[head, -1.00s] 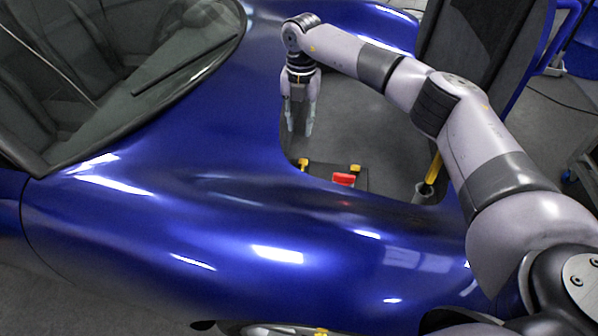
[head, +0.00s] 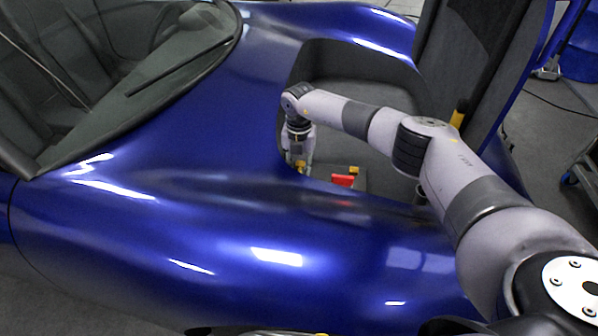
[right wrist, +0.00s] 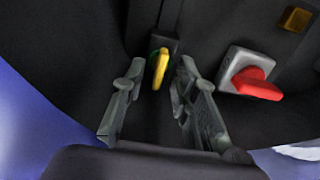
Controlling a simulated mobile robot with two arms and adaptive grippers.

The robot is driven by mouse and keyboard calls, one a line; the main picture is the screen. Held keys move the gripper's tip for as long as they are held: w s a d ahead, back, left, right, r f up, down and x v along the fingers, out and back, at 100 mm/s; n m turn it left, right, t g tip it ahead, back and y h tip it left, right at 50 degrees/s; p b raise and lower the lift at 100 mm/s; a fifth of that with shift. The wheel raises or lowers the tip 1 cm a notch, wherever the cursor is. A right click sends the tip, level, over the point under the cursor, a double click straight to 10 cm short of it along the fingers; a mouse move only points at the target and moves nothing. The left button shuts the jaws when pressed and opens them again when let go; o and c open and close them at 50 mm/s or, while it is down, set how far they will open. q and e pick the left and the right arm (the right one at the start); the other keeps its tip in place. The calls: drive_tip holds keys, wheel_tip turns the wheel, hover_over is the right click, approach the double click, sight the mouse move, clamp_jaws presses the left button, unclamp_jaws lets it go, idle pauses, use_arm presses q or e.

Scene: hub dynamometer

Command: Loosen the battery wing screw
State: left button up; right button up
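My right gripper (head: 299,165) hangs down inside the open front bay of the blue car. In the right wrist view its two fingers (right wrist: 158,80) are apart, with a gap between them. A yellow wing-shaped piece with a green part, apparently the wing screw (right wrist: 161,68), shows between and just beyond the fingertips. I see no clear contact. It is set against a dark block; the battery itself is hard to make out. In the head view the gripper largely hides this spot. My left gripper is not in view.
A red handle (right wrist: 257,84) on a grey base (right wrist: 241,65) is right of the fingers; the red handle also shows in the head view (head: 342,180). A yellow-brown block (right wrist: 296,19) lies beyond. The blue bodywork (head: 200,220) edges the bay, and the raised lid (head: 485,70) stands right.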

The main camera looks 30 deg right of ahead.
drive_tip(key=shift+f, duration=0.45)
drive_tip(key=shift+c, duration=0.2)
clamp_jaws()
